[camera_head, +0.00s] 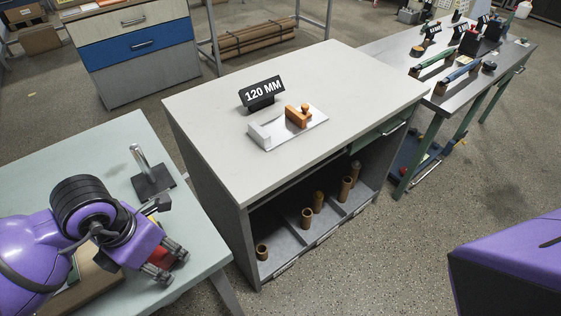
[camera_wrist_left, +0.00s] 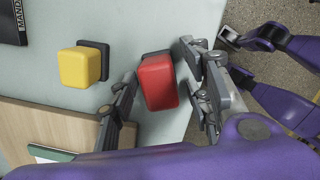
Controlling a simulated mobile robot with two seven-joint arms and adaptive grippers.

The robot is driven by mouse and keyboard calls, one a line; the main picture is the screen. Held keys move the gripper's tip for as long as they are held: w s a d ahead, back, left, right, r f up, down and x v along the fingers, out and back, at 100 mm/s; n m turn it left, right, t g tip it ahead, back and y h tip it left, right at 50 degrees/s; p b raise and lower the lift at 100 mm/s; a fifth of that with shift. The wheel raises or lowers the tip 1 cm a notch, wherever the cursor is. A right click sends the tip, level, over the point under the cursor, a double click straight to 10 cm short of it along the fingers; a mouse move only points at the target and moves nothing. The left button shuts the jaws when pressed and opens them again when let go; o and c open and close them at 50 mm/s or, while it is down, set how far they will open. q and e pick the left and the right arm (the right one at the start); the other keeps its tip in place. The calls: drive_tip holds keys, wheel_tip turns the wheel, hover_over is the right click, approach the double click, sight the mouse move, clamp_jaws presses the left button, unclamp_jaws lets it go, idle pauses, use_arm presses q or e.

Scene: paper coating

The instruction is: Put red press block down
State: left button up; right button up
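The red press block (camera_wrist_left: 158,80) has rounded edges and a dark base at its far end. It lies between the two fingers of my left gripper (camera_wrist_left: 162,85) in the left wrist view. A narrow gap shows between the block and each finger, so the gripper looks open around it. In the head view, my left gripper (camera_head: 168,262) is low over the right part of the pale green table (camera_head: 95,150), and the red block (camera_head: 158,261) is partly hidden behind it. I cannot tell whether the block touches the table.
A yellow block (camera_wrist_left: 80,66) on a dark base stands beside the red one. A wooden board (camera_wrist_left: 50,130) lies nearby. A metal stand (camera_head: 150,178) is farther back on the green table. A grey cabinet (camera_head: 330,75) carries a 120 MM sign (camera_head: 262,91).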

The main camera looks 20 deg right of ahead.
sight(152, 260)
use_arm(q)
drive_tip(key=shift+r, duration=0.65)
wheel_tip(152, 260, up, 11)
drive_tip(key=s+a, duration=0.1)
drive_tip(key=shift+a+p, duration=0.2)
drive_tip(key=shift+p, duration=0.15)
drive_tip(key=shift+s, duration=0.1)
